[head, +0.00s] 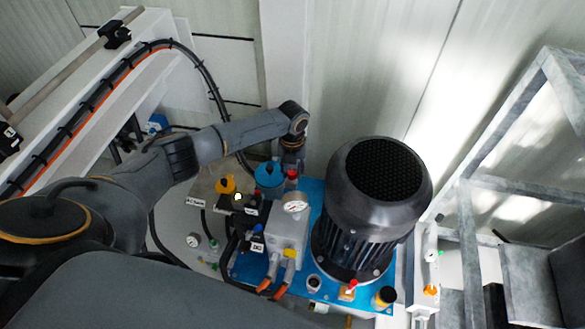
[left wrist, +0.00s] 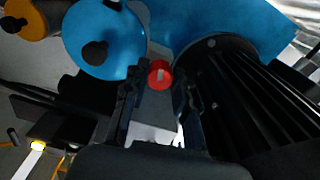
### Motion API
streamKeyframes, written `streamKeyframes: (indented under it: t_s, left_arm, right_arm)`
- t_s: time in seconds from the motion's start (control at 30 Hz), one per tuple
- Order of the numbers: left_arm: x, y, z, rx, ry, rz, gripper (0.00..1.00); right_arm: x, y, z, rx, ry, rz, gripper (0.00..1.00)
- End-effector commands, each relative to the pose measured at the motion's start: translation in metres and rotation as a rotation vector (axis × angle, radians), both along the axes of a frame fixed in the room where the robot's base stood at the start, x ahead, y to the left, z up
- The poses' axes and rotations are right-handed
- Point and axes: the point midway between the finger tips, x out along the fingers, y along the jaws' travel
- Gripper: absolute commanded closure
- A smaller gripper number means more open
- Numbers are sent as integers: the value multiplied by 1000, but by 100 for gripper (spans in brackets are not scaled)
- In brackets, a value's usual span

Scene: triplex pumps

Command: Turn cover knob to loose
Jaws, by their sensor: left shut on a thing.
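A small red knob (head: 291,174) stands beside a round blue cap (head: 268,175) and the black motor. My left gripper (head: 292,162) reaches down over it from above. In the left wrist view the red knob (left wrist: 160,74), with a pale slot-like mark, sits between the two fingertips (left wrist: 158,84), and the gripper is shut on it. The fingers' exact contact is too dark to tell. The blue cap with a black knob (left wrist: 95,50) is just left of the fingers. My right gripper is not in view.
The large black motor (head: 375,195) stands close right of the gripper on a blue base (head: 325,285). A metal frame (head: 465,230) stands at right, a white wall (head: 355,70) behind.

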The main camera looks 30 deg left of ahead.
Motion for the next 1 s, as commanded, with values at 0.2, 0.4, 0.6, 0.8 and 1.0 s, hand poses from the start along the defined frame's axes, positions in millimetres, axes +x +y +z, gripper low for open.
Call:
streamKeyframes:
  t_s: [0.2,0.4,0.6,0.8,1.0]
  left_arm:
    - [0,0,2,0,1,209,100]
    - [0,1,2,0,0,400,100]
    - [0,0,2,-1,0,590,100]
    - [-1,1,2,0,0,779,100]
    - [-1,1,2,0,0,969,100]
  right_arm:
    - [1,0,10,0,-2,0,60]
    - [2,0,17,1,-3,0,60]
    - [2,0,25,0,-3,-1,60]
    - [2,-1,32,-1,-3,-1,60]
    - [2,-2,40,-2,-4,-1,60]
